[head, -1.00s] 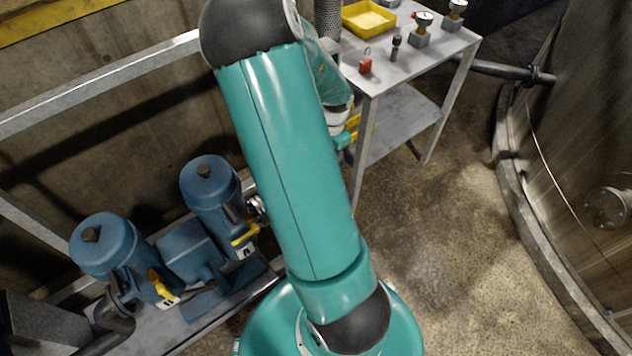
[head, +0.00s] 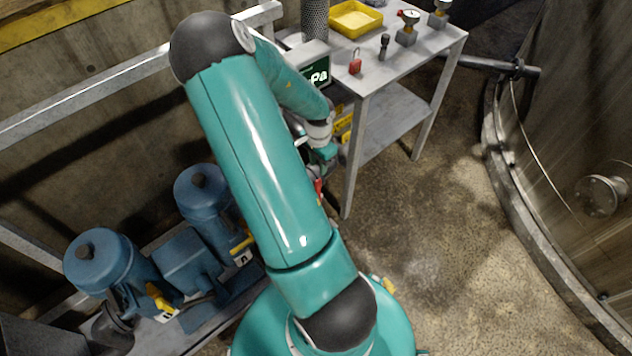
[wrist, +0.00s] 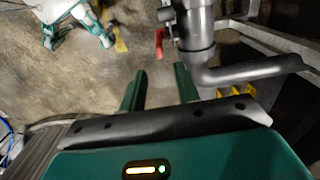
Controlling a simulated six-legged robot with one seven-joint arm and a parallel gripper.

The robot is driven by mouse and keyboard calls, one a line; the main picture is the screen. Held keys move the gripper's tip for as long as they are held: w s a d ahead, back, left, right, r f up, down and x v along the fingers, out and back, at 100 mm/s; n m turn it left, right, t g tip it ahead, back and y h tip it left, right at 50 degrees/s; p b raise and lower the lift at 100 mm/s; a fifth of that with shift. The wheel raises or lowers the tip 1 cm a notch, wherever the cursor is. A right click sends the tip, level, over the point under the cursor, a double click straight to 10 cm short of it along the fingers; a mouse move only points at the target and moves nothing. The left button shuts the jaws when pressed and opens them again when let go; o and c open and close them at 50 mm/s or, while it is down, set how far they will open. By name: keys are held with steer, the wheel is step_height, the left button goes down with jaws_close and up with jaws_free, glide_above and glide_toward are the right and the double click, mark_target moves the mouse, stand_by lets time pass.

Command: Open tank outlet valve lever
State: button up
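A red lever (wrist: 160,46) stands beside a dark grey vertical pipe (wrist: 200,35) in the wrist view. My gripper (wrist: 160,80) is open, with its two green fingers apart and nothing between them. The red lever lies just beyond the fingertips, roughly in line with the gap. I cannot tell whether anything touches. In the head view a small red piece (head: 319,188) shows just right of my arm, possibly the same lever; my arm hides most of that area and the fingers.
A grey pipe branch (wrist: 250,70) runs right, close to the right finger. Blue pumps (head: 105,265) with yellow levers stand at the lower left. A metal table (head: 420,55) carries a red padlock (head: 355,63), gauges and a yellow tray (head: 355,18). A large tank (head: 570,130) stands right.

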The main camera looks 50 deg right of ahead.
mark_target(318, 180)
step_height(318, 180, down, 10)
steer(key=shift+f, duration=0.2)
steer(key=shift+s, duration=0.1)
jaws_close()
